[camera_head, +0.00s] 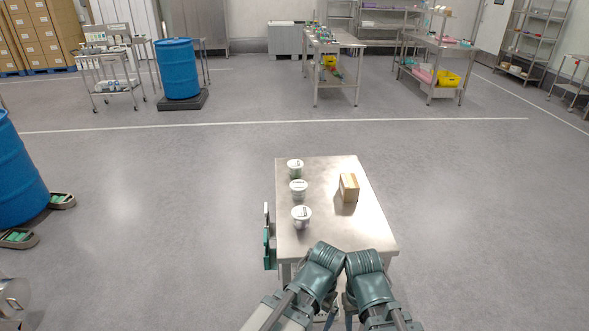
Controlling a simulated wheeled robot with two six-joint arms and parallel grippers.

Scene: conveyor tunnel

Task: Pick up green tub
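Three small whitish tubs with pale lids and dark marks on top stand in a row along the left side of a steel table (325,220). The far tub (295,166), middle tub (298,190) and near tub (301,217) are apart from each other. At this size I cannot tell which tub is green; all look white to grey-green. My two dark teal arms reach up from the bottom to the table's near edge, side by side. They are short of the tubs. I cannot make out the fingers of either gripper.
A small brown box (348,187) stands on the table's right half. A narrow white and green item (268,240) is at the table's left edge. Blue barrels (180,70) (15,170) stand at the left. Open grey floor surrounds the table; other tables and shelves are far back.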

